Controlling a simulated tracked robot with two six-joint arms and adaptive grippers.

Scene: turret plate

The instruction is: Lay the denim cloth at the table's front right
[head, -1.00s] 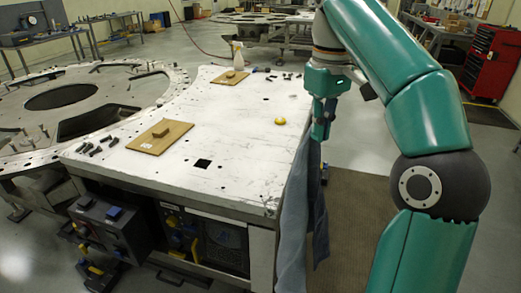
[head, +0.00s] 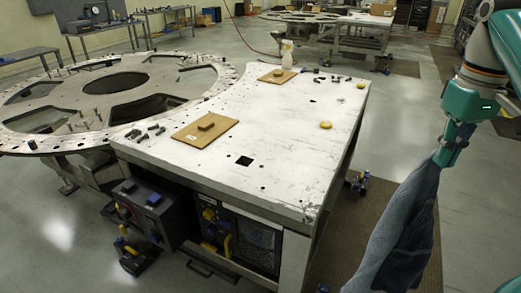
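The blue-grey denim cloth (head: 408,225) hangs in folds from my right gripper (head: 447,158), to the right of the table and clear of it. The gripper's fingers are shut on the cloth's top end. The cloth's lower end runs out of the bottom of the picture. The white, scuffed table (head: 285,130) has its front right corner near the picture's middle, and that corner is bare. My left gripper is not in view.
On the table are a cork board with a brown block (head: 205,132), a second board (head: 277,76) farther back, a spray bottle (head: 287,54), yellow round pieces (head: 325,125) and several dark bolts (head: 150,132). A large perforated ring plate (head: 60,95) adjoins the left side.

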